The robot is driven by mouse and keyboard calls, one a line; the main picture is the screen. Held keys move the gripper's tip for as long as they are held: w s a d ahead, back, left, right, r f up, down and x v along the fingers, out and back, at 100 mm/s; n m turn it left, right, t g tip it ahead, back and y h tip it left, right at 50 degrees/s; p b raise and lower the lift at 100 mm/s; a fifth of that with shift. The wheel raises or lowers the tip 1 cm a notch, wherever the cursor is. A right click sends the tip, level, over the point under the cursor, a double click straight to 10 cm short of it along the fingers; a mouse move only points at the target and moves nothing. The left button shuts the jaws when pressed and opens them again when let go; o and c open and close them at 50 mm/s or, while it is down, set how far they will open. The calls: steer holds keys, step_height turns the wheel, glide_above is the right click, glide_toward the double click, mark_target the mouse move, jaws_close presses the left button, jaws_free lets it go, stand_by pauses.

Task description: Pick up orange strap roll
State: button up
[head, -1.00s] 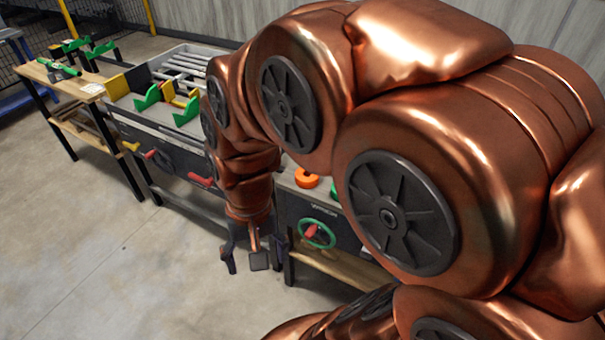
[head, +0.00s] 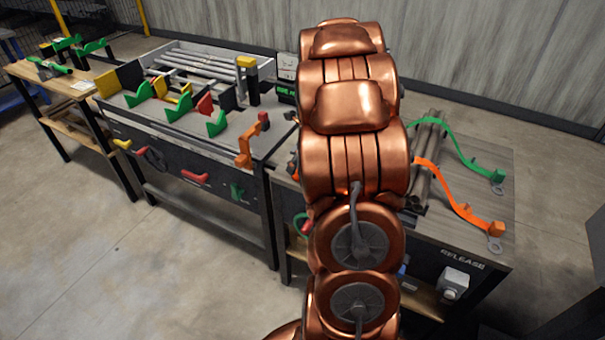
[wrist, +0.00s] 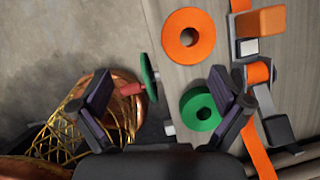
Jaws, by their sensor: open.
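The orange strap roll (wrist: 188,35) is a flat ring with a dark centre hole. It lies on the grey tabletop at the top middle of the wrist view. A similar green roll (wrist: 202,108) lies just below it there. My gripper (wrist: 163,92) is open, with one dark finger on each side of the wrist view. It is empty. The orange roll shows beyond the fingertips, and the green roll shows near the right finger. In the head view my arm hides the gripper and both rolls.
An orange strap (head: 450,195) and a green strap (head: 450,137) lie across bars on the right table. At the right of the wrist view are the strap and an orange block (wrist: 260,22). A green wheel with a red handle (wrist: 140,82) projects from the table's front.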

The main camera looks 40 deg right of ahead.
steer(key=d+f+m, duration=0.2)
steer(key=d, duration=0.1)
steer(key=shift+s+d, duration=0.15)
steer(key=shift+w+d+p+x, duration=0.15)
steer(key=shift+p+x, duration=0.15)
steer(key=shift+x, duration=0.9)
steer(key=shift+w+d+p+x, duration=0.15)
steer(key=shift+p+x, duration=0.1)
steer(key=shift+x, duration=1)
steer(key=shift+w+d+p+x, duration=0.15)
steer(key=shift+p+x, duration=0.15)
steer(key=shift+x, duration=0.9)
steer(key=shift+a+r, duration=0.1)
steer(key=shift+r, duration=0.1)
steer(key=c, duration=1.2)
step_height(320, 180, up, 10)
steer(key=shift+b, duration=0.65)
